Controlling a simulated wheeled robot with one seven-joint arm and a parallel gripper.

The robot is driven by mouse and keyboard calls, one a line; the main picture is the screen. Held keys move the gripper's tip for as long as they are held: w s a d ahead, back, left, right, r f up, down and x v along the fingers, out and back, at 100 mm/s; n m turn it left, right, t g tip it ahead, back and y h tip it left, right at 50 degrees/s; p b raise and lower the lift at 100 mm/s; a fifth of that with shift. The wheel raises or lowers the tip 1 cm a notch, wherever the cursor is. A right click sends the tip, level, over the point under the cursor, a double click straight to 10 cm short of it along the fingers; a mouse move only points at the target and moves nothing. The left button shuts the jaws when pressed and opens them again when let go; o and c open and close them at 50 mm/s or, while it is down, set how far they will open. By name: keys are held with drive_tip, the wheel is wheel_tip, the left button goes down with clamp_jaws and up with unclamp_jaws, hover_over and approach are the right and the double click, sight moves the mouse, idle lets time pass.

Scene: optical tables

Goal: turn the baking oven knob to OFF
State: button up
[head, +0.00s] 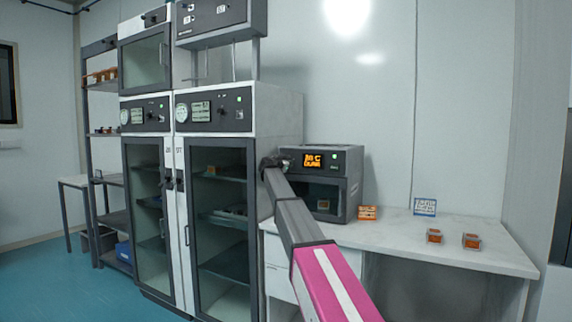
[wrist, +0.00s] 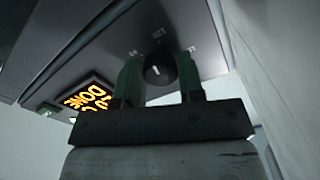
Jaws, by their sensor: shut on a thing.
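The baking oven (head: 352,168) is a small dark grey box on the white bench, with a lit orange display (head: 313,160) on its front panel. My gripper (head: 274,163) is at the left end of that panel; the knob cannot be made out there. In the wrist view the round black knob (wrist: 158,68) sits between the two fingers of my gripper (wrist: 160,78), which is shut on it. The knob has a short white pointer mark.
Tall glass-door cabinets (head: 270,105) stand close to the left of the oven. On the bench (head: 460,252) are an orange box (head: 367,212), a blue-and-white sign (head: 425,207) and two small orange-topped containers (head: 434,236) to the right. The bench front is mostly clear.

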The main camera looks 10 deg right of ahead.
drive_tip(key=shift+s+r+m, duration=0.1)
drive_tip(key=shift+m, duration=8.4)
drive_tip(key=shift+r+m, duration=0.1)
drive_tip(key=shift+m, duration=8.4)
drive_tip(key=o, duration=0.9)
drive_tip(key=shift+s, duration=0.1)
